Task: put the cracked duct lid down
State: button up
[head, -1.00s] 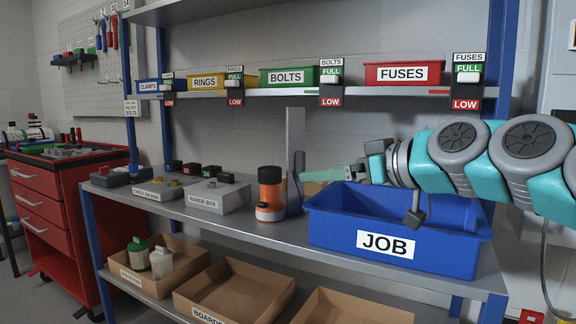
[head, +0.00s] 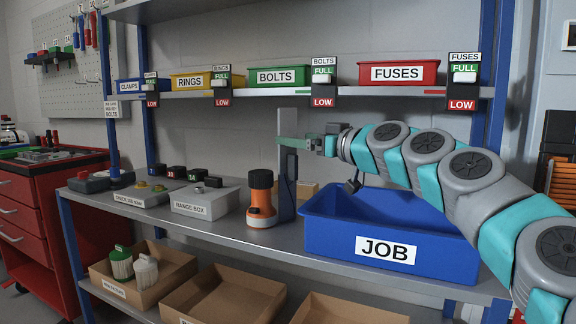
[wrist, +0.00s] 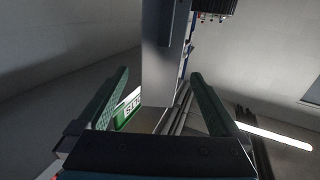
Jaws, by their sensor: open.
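I cannot make out a part that is plainly the cracked duct lid in either view. A tall grey upright piece (head: 287,122) stands on the bench left of the blue JOB bin, with a darker strip on its lower part. My gripper (head: 290,144) is at the upper half of this piece, above the bench. In the wrist view, my gripper (wrist: 160,78) has its green fingers wide apart, with the grey upright piece (wrist: 158,55) showing between or beyond them. I cannot tell whether a finger touches it. Nothing is clamped in the fingers.
The blue JOB bin (head: 325,240) stands below my arm. An orange and black bottle-like object (head: 261,205) stands close left of the upright, then the grey range box (head: 205,203). Labelled bins, including the red FUSES bin (head: 425,66), line the shelf above. Cardboard boxes (head: 225,300) sit below.

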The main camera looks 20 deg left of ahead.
jog(key=shift+x, duration=0.95)
jog(key=shift+c, duration=0.2)
grip_shut()
